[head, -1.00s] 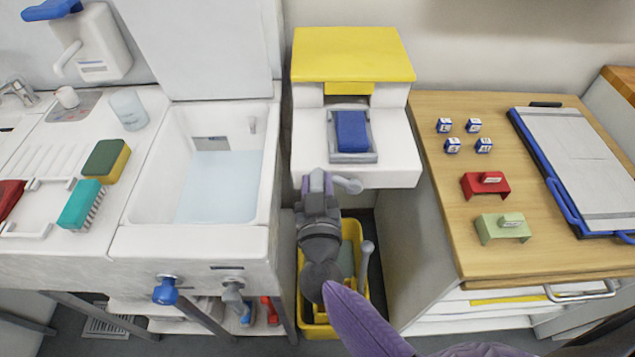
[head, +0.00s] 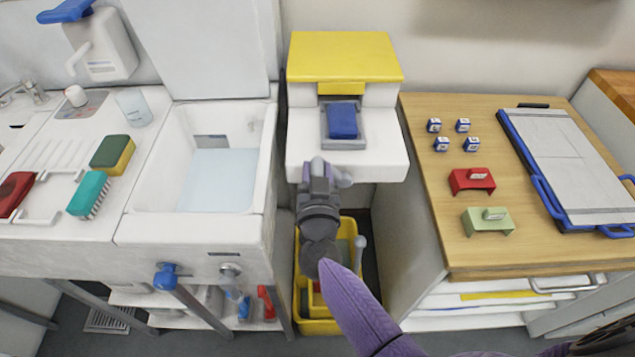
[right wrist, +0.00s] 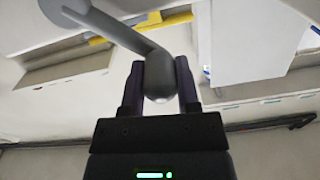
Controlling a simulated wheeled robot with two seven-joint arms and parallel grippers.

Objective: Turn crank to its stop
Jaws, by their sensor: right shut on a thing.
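The crank (head: 342,180) is a grey arm at the front underside of the white machine (head: 390,155) with a yellow lid. Its arm and round knob show in the right wrist view (right wrist: 128,38), the arm running from the upper left down to the knob (right wrist: 160,78). My right gripper (head: 318,168) is shut on the knob, with one dark finger on either side of it. In the head view the gripper hides the knob and part of the crank arm. My left gripper is out of view.
A yellow bin (head: 318,327) stands below, under my right arm. A sink unit (head: 190,230) is close on the left. A blue block (head: 343,122) lies in the machine's tray.

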